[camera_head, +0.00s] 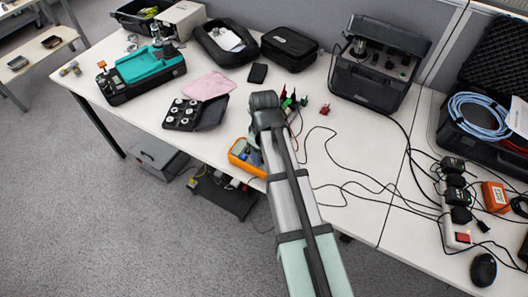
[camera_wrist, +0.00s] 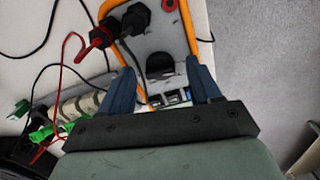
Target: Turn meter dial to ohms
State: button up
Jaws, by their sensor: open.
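The meter (camera_head: 238,157) has an orange-yellow case and lies near the table's front edge in the head view, mostly hidden by my arm. In the wrist view, the meter (camera_wrist: 190,32) shows a grey face with an orange rim. Its dark dial (camera_wrist: 160,66) shows as a rounded shape between my fingers; its pointer setting cannot be read. My gripper (camera_wrist: 160,70) is open, with one blue finger on each side of the dial. Whether the fingers touch it cannot be told. My fingers are not clearly visible in the head view.
Colored clips (camera_head: 291,101) and loose black cables (camera_head: 350,165) lie to the right. A black tray of weights (camera_head: 184,113) and a pink cloth (camera_head: 209,85) lie to the left.

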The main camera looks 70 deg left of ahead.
jog(key=shift+f, duration=0.4)
jog(key=shift+c, duration=0.4)
jog(key=c, duration=1)
jog(key=shift+o, duration=0.2)
jog(key=shift+m, duration=0.3)
jog(key=m, duration=0.3)
jog(key=shift+m, duration=2)
